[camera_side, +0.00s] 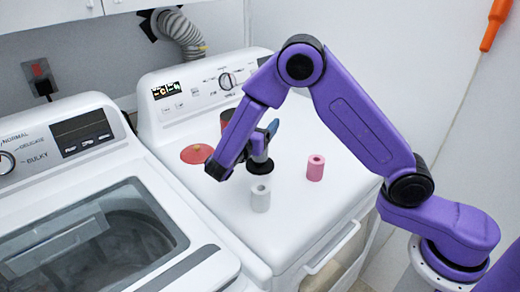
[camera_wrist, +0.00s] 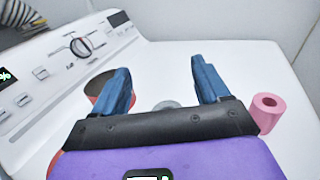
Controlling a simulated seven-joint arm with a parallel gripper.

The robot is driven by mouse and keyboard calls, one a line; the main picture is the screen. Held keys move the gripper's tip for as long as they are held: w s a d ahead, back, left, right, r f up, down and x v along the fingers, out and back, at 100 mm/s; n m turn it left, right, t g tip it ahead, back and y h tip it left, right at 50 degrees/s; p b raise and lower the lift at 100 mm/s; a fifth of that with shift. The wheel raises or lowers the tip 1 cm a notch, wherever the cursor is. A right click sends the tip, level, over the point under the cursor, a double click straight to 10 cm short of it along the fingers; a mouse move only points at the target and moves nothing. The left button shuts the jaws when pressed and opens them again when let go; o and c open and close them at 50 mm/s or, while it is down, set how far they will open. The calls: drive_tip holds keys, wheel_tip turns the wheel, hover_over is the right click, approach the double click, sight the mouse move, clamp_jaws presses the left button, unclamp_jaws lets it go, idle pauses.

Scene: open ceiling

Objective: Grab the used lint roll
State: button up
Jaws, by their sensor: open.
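Two small hollow rolls stand upright on the white dryer top in the side view: a whitish-grey one (camera_side: 260,197) nearer the front and a pink one (camera_side: 315,168) to its right. I cannot tell for sure which is the used lint roll. My gripper (camera_side: 264,138) is over the dryer top, behind the whitish roll. In the wrist view its blue fingers (camera_wrist: 163,84) are apart, with no object seen held. A small grey round thing (camera_wrist: 168,104) shows between them, partly hidden by the gripper body. The pink roll (camera_wrist: 268,104) is right of the right finger.
A red can (camera_wrist: 97,86) stands by the left finger, mostly hidden by my arm in the side view. A red disc (camera_side: 196,154) lies left.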

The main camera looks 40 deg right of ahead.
sight(258, 160)
drive_tip(key=shift+w+f, duration=0.1)
drive_tip(key=shift+f, duration=1.45)
wheel_tip(258, 160, down, 4)
drive_tip(key=shift+r, duration=0.1)
drive_tip(key=shift+x, duration=1.1)
drive_tip(key=shift+w+d, duration=0.15)
drive_tip(key=shift+d, duration=0.2)
drive_tip(key=c, duration=1)
